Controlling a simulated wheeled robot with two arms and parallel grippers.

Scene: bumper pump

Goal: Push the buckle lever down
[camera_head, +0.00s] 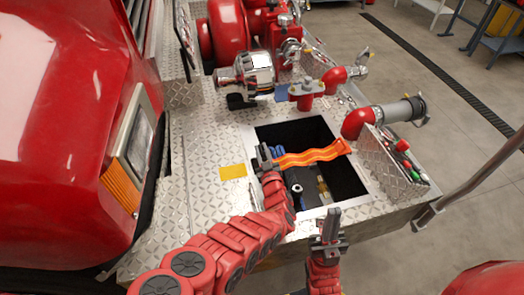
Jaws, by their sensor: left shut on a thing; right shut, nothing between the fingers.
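An orange strap (315,155) with yellow lines runs across the dark open compartment (345,180) in the bumper deck. Its left end meets my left gripper (265,155) at the compartment's left edge. My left gripper is shut there, apparently on the strap's end. The buckle and its lever cannot be made out separately; the gripper probably hides them. My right gripper (332,218) is shut and empty, pointing up in front of the compartment's near edge, apart from the strap.
Red pump parts and chrome fittings (255,70) stand behind the compartment. A red pipe with a grey outlet (395,112) is at its right. The red truck body (70,120) fills the left.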

